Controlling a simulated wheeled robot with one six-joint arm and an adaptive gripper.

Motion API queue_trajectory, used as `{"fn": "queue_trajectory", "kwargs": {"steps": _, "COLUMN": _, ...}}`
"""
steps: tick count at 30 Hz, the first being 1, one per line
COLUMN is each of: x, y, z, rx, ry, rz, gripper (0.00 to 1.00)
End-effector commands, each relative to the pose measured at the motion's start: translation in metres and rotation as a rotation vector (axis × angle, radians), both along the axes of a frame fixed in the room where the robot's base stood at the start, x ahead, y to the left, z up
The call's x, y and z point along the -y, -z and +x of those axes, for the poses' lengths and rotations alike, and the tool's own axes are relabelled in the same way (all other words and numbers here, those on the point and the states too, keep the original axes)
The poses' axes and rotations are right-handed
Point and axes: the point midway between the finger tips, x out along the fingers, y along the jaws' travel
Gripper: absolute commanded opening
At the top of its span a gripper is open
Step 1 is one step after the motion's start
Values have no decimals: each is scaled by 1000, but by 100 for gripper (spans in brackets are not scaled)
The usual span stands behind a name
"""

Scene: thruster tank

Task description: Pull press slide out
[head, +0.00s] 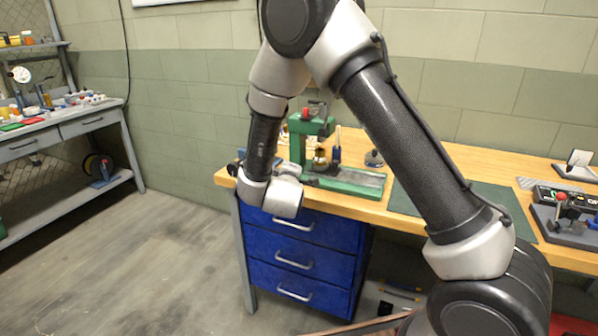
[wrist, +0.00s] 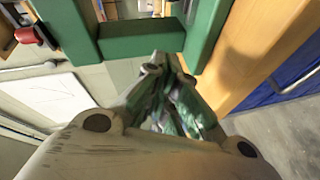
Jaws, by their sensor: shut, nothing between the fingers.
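The green press (head: 312,128) stands at the left end of the wooden bench. Its long green base (head: 345,186), with a grey top strip, runs to the right along the bench. I cannot tell for sure which part is the slide. My gripper (head: 306,180) is in front of the press, low at the bench's front edge, and partly hidden by my wrist. In the wrist view, my gripper (wrist: 162,66) is shut and empty, its tips just short of a green crossbar (wrist: 140,38) of the press. I cannot tell whether they touch it.
The wooden bench (head: 420,160) has blue drawers (head: 300,262) below its left end. A dark green mat (head: 405,200) lies right of the press, and a small round black item (head: 374,158) stands behind its base. The floor (head: 130,260) at left is clear.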

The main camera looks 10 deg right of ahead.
Motion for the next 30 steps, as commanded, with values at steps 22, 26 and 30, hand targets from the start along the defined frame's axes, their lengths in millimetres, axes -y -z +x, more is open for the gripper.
{"fn": "queue_trajectory", "kwargs": {"steps": 22, "x": 19, "y": 36, "z": 35, "rx": 96, "ry": 91, "rz": -381, "gripper": 0}}
{"fn": "queue_trajectory", "kwargs": {"steps": 26, "x": 28, "y": 36, "z": 61, "rx": 96, "ry": 91, "rz": -381, "gripper": 0}}
{"fn": "queue_trajectory", "kwargs": {"steps": 30, "x": 48, "y": 36, "z": 61, "rx": 93, "ry": 88, "rz": -384, "gripper": 0}}
